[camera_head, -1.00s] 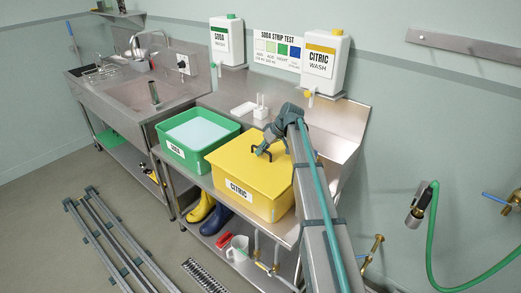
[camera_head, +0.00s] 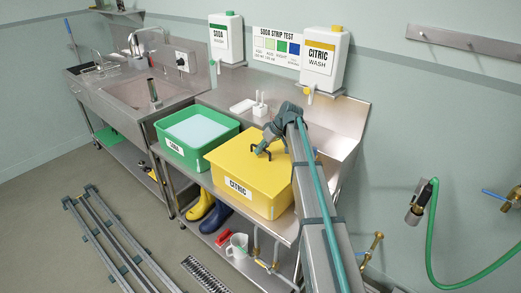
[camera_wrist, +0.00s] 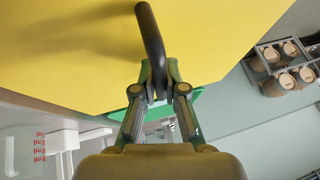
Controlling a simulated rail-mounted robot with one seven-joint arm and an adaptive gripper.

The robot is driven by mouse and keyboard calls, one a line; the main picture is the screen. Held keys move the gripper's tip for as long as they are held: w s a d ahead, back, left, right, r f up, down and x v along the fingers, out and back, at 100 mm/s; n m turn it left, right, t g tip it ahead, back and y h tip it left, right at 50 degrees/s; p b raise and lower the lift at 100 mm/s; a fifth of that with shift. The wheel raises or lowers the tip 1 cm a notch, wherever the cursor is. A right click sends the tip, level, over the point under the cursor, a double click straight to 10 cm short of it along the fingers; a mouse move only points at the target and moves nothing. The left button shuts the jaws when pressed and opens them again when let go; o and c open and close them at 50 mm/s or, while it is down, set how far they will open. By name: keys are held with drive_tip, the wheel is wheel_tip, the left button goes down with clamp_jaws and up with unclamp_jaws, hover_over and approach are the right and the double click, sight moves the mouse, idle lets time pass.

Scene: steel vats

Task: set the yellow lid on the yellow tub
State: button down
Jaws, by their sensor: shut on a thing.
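The yellow lid (camera_head: 235,155) is a flat yellow slab with a black bar handle (camera_head: 262,150). It lies over the top of the yellow tub (camera_head: 268,205), which bears a CITRIC label. Its edges look in line with the tub's rim, but I cannot tell whether it is fully seated. My gripper (camera_head: 266,146) reaches in from the right and is shut on the handle. In the wrist view the lid (camera_wrist: 90,50) fills the upper left, and the fingers of my gripper (camera_wrist: 158,92) close around the handle's end (camera_wrist: 151,35). The tub's inside is hidden.
A green SODA tub (camera_head: 173,152) with pale liquid stands close at the left. White SODA (camera_head: 226,40) and CITRIC (camera_head: 322,60) jugs stand on the ledge behind. A white holder (camera_head: 259,107) is on the steel bench. Boots (camera_head: 203,210) and a jug (camera_head: 238,245) are below.

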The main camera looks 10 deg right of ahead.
drive_tip(key=c, duration=1.2)
unclamp_jaws()
drive_tip(key=shift+o, duration=0.2)
drive_tip(key=v, duration=1.2)
drive_tip(key=shift+r, duration=0.1)
